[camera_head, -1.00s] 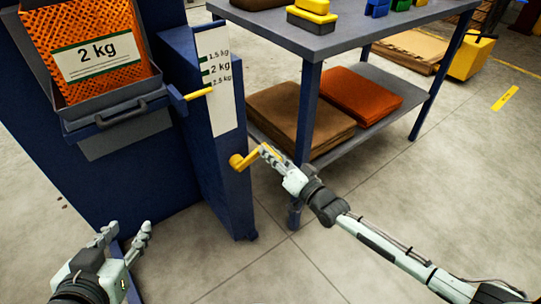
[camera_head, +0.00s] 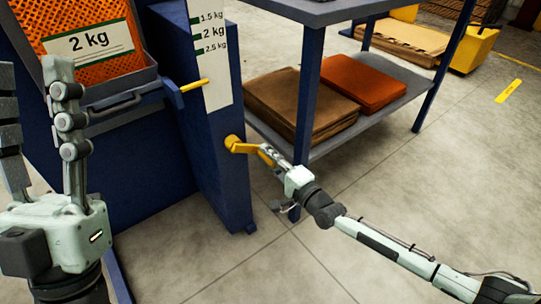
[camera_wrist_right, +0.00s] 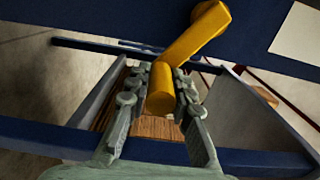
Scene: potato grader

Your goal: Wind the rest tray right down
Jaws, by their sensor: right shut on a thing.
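The rest tray (camera_head: 128,86) is a grey tray on the blue machine post, under an orange net bag (camera_head: 60,22) labelled 2 kg. Its yellow pointer (camera_head: 193,85) stands well below the 2.5 kg mark of the white scale (camera_head: 210,60). A yellow crank (camera_head: 236,145) sticks out of the post's side. My right gripper (camera_head: 268,156) is shut on the crank's handle; in the right wrist view the handle (camera_wrist_right: 161,90) sits between both fingers. My left gripper (camera_head: 35,75) is raised in front of the machine, fingers apart and empty.
A blue table (camera_head: 310,75) stands close behind the crank, its lower shelf holding brown sacks (camera_head: 290,100) and orange sacks (camera_head: 365,82). The floor in front is clear.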

